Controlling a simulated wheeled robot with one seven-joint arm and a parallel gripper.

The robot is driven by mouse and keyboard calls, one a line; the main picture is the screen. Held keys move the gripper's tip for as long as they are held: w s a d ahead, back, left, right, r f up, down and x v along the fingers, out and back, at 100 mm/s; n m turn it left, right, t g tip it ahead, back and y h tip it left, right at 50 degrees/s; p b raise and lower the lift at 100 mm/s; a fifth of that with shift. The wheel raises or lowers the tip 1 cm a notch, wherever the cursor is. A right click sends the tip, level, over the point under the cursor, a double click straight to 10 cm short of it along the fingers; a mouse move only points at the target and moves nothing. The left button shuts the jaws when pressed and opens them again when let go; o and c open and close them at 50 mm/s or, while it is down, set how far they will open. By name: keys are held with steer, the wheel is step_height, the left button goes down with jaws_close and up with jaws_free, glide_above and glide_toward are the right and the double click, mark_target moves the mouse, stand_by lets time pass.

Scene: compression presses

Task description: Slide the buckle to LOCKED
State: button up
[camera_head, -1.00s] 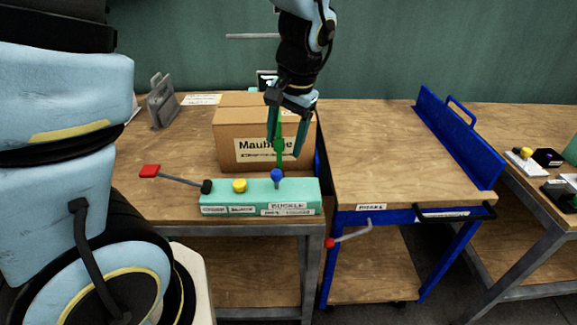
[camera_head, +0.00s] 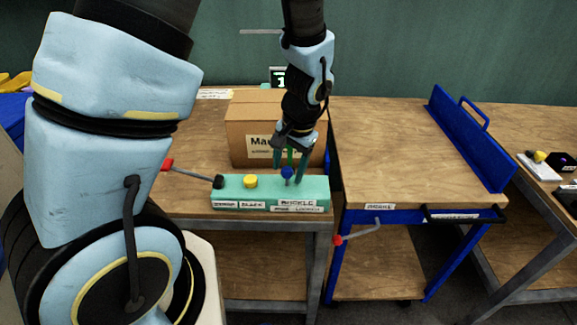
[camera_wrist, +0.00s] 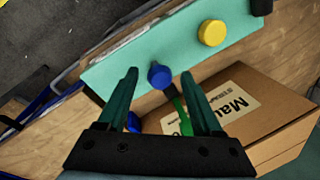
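The buckle is a blue knob (camera_head: 287,173) on top of a teal control box (camera_head: 236,189), above a label reading BUCKLE (camera_head: 297,203). My gripper (camera_head: 290,172) is low over the right part of the box, fingers pointing down, one on each side of the knob. In the wrist view the blue knob (camera_wrist: 160,76) shows just beyond and between the fingertips of my open gripper (camera_wrist: 158,85). I cannot tell whether a finger touches it. The smaller label print is too small to read surely.
A yellow knob (camera_head: 250,181) and a red-ended lever (camera_head: 190,173) are on the box's left. A cardboard box (camera_head: 241,125) stands close behind. A blue-framed cart (camera_head: 395,150) with a red-tipped handle (camera_head: 358,232) stands to the right, its top clear.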

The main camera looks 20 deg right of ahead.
jaws_close()
stand_by(0.3)
stand_by(0.9)
